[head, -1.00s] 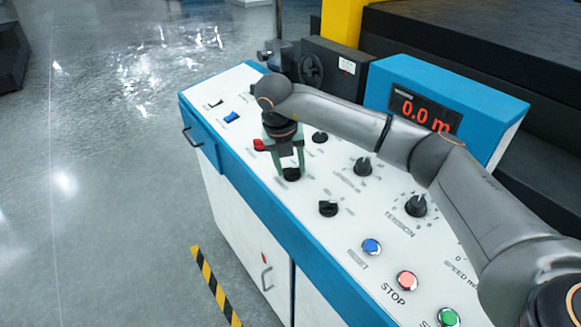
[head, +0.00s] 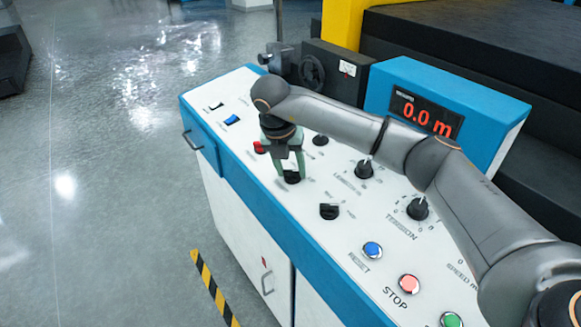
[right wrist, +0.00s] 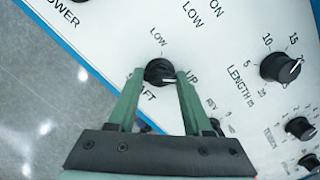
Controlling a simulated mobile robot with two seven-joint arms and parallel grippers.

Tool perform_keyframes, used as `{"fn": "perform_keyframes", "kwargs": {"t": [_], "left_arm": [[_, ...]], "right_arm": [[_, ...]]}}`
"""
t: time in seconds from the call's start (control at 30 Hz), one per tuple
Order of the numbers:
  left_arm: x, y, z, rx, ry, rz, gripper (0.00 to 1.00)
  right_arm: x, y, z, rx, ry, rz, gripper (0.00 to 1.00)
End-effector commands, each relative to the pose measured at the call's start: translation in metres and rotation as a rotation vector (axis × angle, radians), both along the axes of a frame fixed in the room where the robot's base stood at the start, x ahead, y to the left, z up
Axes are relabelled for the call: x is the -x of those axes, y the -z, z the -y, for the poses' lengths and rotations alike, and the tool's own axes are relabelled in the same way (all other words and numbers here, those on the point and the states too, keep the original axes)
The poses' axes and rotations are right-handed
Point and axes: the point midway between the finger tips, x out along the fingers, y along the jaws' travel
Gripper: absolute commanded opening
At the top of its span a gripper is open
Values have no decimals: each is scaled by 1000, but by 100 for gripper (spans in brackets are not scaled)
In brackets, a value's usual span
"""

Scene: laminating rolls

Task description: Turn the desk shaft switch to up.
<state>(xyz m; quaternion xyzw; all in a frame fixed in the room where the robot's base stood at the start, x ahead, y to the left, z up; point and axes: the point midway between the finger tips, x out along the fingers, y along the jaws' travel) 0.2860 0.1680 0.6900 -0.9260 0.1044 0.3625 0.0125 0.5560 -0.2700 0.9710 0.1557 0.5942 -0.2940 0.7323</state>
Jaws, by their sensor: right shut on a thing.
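The desk shaft switch is a round black knob (right wrist: 159,71) on the white panel, with the partly covered word SHAFT below it and the labels LOW and UP around it. Its pale pointer mark lies at its lower right, toward UP. In the head view the knob (head: 292,178) is partly covered by my fingers. My right gripper (head: 290,172) reaches down from above, its green fingers shut on the knob's sides. In the right wrist view the fingers (right wrist: 159,75) stand on either side of it. My left gripper is out of view.
A red switch (head: 260,147) is close beside the right gripper. Other black knobs (head: 364,170) and a blue button (head: 372,250) are spread over the panel. A blue display box (head: 480,95) reading 0.0 m stands behind. My right arm crosses above the panel.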

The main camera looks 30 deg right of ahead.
Motion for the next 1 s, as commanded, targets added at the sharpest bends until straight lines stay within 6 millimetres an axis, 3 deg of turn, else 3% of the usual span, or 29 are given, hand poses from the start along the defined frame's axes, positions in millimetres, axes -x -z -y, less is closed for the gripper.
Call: {"fn": "perform_keyframes", "kwargs": {"t": [0.03,0.27,0.63,0.77,1.0], "left_arm": [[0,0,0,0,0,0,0],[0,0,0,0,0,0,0],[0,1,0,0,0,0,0],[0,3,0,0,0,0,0],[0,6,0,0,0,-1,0]], "right_arm": [[0,-1,0,-1,3,2,53],[0,0,0,-1,2,1,79],[0,-8,-2,-1,-1,2,80],[3,-28,-7,-1,-2,4,80],[9,-81,-21,-1,-2,6,80]]}}
